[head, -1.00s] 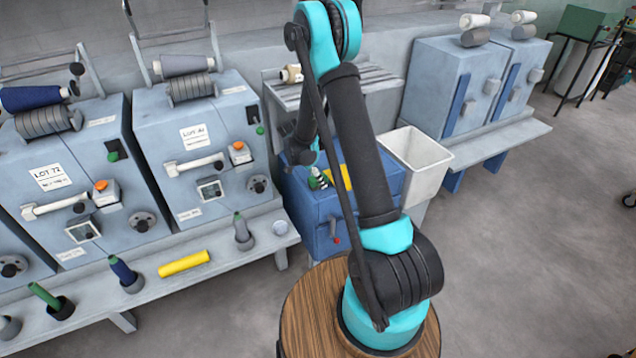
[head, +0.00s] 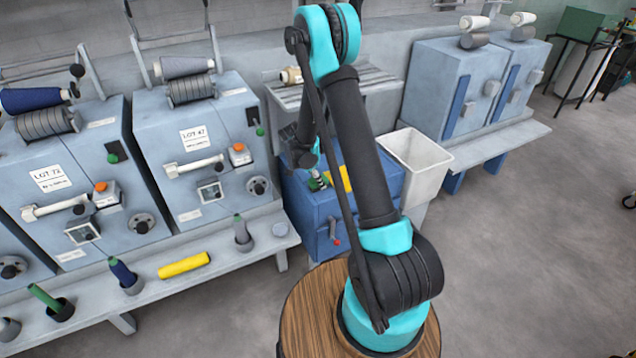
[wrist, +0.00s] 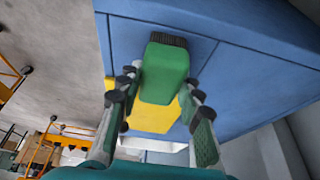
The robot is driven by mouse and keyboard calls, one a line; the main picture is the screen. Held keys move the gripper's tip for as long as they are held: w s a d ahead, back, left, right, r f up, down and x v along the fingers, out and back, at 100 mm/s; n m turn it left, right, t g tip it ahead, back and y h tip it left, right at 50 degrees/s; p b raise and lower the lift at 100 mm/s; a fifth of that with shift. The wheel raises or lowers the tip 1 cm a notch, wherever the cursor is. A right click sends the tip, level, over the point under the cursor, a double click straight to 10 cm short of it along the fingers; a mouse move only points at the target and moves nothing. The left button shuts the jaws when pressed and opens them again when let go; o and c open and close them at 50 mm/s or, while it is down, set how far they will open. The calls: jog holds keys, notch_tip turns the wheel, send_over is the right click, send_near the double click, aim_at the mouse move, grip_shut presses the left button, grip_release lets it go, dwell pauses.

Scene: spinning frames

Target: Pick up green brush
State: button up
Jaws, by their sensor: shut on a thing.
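The green brush (wrist: 165,75) fills the middle of the wrist view, with a strip of dark bristles (wrist: 167,40) at its far end. My gripper (wrist: 161,88) is shut on it, one finger on each side. In the head view, my gripper (head: 316,179) is low over the blue cabinet (head: 320,215), partly behind my arm. The brush is only a small green patch there. I cannot tell whether the brush still touches the cabinet top.
A yellow item (head: 346,178) lies on the blue cabinet, close to the brush. A white bin (head: 422,165) stands just to the right. Grey-blue machines (head: 200,150) stand at left, with a ledge holding several bobbins and a yellow cylinder (head: 184,265). Open floor lies at right.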

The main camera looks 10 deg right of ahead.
jog(key=shift+r, duration=0.1)
notch_tip(320, 180, up, 20)
dwell(0.5)
